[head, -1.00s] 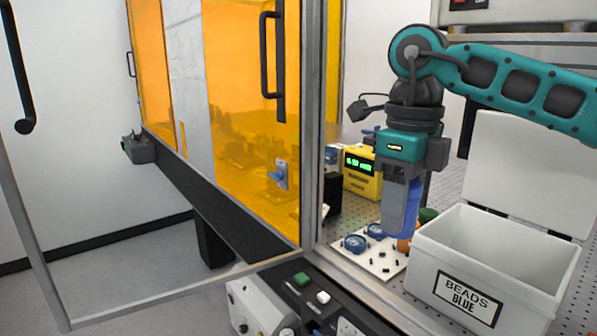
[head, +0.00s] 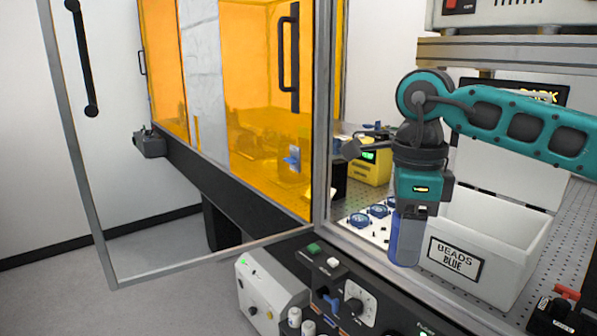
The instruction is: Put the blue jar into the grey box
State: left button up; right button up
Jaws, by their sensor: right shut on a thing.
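The blue jar (head: 405,243) hangs upright below my right gripper (head: 408,222), which is shut on it. The gripper points down, and its fingers partly cover the top of the jar. The light grey box (head: 505,262) stands open to the right, with a "BEADS BLUE" label on its front and its lid (head: 500,175) raised behind. In the head view the jar overlaps the left edge of the box, outside its opening. I cannot tell the gap between them. My left gripper is not in view.
A white board with blue round parts (head: 377,211) and a yellow device with a green display (head: 372,168) lie behind the jar. A control panel (head: 355,305) runs along the front. An open framed door (head: 90,220) stands at the left, beside orange panels.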

jog(key=s+d+f+n, duration=0.2)
jog(key=s+f+n, duration=0.1)
jog(key=f+n, duration=0.4)
jog(key=s+d+f+n, duration=0.2)
jog(key=f+n, duration=0.6)
jog(key=n, duration=0.6)
jog(key=shift+s+f, duration=0.15)
jog(key=shift+s, duration=0.4)
